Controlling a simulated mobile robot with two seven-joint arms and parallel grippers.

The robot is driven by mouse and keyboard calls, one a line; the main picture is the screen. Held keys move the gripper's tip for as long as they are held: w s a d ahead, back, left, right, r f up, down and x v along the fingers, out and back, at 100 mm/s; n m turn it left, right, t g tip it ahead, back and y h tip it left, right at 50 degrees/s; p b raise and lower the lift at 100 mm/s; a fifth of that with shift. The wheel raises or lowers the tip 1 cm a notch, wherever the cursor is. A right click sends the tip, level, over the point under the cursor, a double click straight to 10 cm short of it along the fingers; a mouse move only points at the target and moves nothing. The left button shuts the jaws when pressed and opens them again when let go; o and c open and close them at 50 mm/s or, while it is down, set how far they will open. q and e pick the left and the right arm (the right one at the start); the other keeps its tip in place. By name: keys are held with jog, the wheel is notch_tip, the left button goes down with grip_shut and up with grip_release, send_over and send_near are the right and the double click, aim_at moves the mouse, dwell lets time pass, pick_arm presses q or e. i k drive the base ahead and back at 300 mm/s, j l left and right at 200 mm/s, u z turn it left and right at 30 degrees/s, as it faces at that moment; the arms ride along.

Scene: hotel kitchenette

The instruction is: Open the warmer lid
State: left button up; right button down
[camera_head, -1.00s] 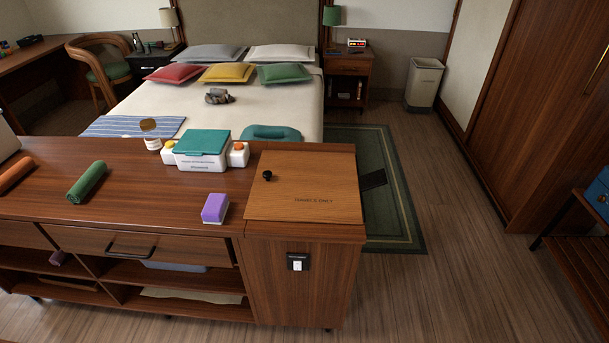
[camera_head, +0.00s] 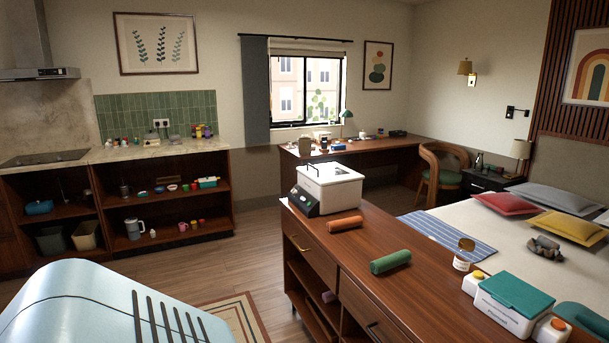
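The warmer (camera_head: 328,190) is a white box with a dark control panel on its front left. It stands on the far left end of the long brown wooden counter (camera_head: 365,243). Its flat white lid (camera_head: 331,172) looks shut, with a small dark handle on top. Neither of my grippers shows in the camera_head view.
An orange roll (camera_head: 345,223) and a green roll (camera_head: 390,262) lie on the counter near the warmer. A white box with a teal lid (camera_head: 511,303) stands nearer. Wooden floor (camera_head: 256,235) is clear left of the counter. The bed (camera_head: 490,233) is behind it.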

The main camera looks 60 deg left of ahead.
aim_at(322, 174)
jog(key=u, duration=1.75)
jog(key=z, duration=0.5)
jog(key=i+j+z, duration=0.25)
jog(key=z, duration=0.15)
jog(key=i+j+z, duration=0.2)
jog(key=j+z, duration=0.2)
jog(key=i+j+z, duration=0.1)
jog(key=j, duration=0.35)
jog(key=i+j+z, duration=0.15)
jog(key=j, duration=0.3)
jog(key=i+j+z, duration=0.1)
jog(key=j, duration=0.35)
jog(key=i+j+z, duration=0.15)
jog(key=j, duration=0.35)
jog(key=i+j, duration=0.1)
jog(key=j, duration=0.35)
jog(key=i+j, duration=0.1)
jog(key=j, duration=0.35)
jog(key=i+j, duration=0.1)
jog(key=j, duration=0.4)
jog(key=i+j, duration=0.1)
jog(key=j, duration=0.35)
